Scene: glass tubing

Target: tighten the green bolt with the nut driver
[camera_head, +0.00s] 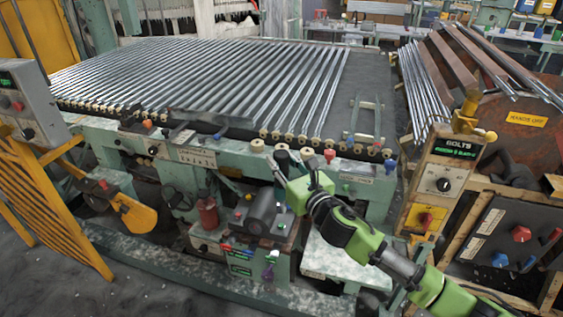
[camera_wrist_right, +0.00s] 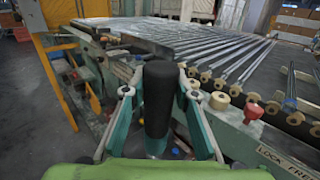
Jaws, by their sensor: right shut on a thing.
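My right gripper (camera_head: 291,162) is at the front edge of the tube table, with my green arm reaching in from the lower right. In the right wrist view, its fingers (camera_wrist_right: 160,100) are closed around an upright tool with a thick black handle (camera_wrist_right: 159,85) and a grey metal lower part (camera_wrist_right: 155,145). This looks like the nut driver; its lower tip is hidden. A small green piece (camera_head: 345,187) shows on the table's front face, right of the gripper; I cannot tell whether it is the green bolt. My left gripper is not in view.
Glass tubes (camera_head: 210,85) lie across the rollers of the table. A red knob (camera_head: 330,155) stands right of the gripper; it also shows in the right wrist view (camera_wrist_right: 253,112). A grey motor (camera_head: 262,212) sits below. A bolts panel (camera_head: 440,170) stands at right.

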